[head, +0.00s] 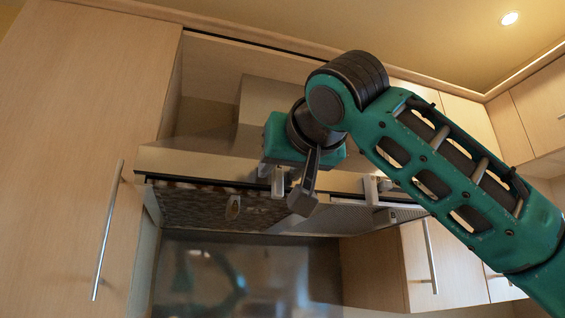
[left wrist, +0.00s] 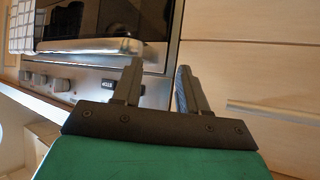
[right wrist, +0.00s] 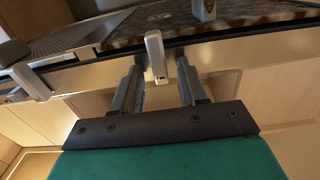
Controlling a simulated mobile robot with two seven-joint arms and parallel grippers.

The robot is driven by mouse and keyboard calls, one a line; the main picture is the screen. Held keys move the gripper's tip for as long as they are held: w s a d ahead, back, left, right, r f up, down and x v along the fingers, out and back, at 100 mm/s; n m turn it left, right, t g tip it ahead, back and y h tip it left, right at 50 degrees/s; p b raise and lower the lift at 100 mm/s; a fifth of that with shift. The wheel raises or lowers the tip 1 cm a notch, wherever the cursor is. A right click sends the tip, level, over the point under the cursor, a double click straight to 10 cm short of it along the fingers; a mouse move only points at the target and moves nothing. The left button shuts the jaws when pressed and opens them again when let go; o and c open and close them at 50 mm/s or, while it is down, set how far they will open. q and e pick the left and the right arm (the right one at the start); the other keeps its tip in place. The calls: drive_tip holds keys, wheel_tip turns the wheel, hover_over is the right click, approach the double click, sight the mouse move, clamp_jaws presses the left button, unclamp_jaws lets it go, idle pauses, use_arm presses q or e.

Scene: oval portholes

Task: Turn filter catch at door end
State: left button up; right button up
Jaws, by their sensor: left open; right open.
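The range hood (head: 200,163) has a mottled dark filter (head: 185,205) and a lighter mesh filter (head: 345,216) underneath. A small oval catch (head: 232,207) hangs from the dark filter, toward the tall cabinet door; it shows at the top of the right wrist view (right wrist: 205,8). A pale upright tab (right wrist: 155,55) at the hood's front edge appears between my right fingertips; I cannot tell whether they touch. My right gripper (head: 292,188) is open and empty below the hood front, to the right of the oval catch. My left gripper (left wrist: 158,78) is open and empty, facing an oven.
A tall cabinet door (head: 60,150) with a long vertical handle (head: 108,230) stands left of the hood. Another pale tab (head: 370,190) is on the hood's front edge. The oven's knobs (left wrist: 40,78) and handle (left wrist: 90,48) are near my left gripper. Free space lies below the hood.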

clamp_jaws()
drive_tip(key=shift+n, duration=0.3)
idle(0.3)
drive_tip(key=n, duration=0.4)
drive_tip(key=shift+d, duration=0.1)
drive_tip(key=n, duration=0.4)
drive_tip(key=shift+r+n, duration=0.1)
drive_tip(key=shift+n, duration=0.3)
drive_tip(key=shift+d+r+n, duration=0.1)
drive_tip(key=shift+r+n, duration=0.05)
drive_tip(key=shift+n, duration=4.05)
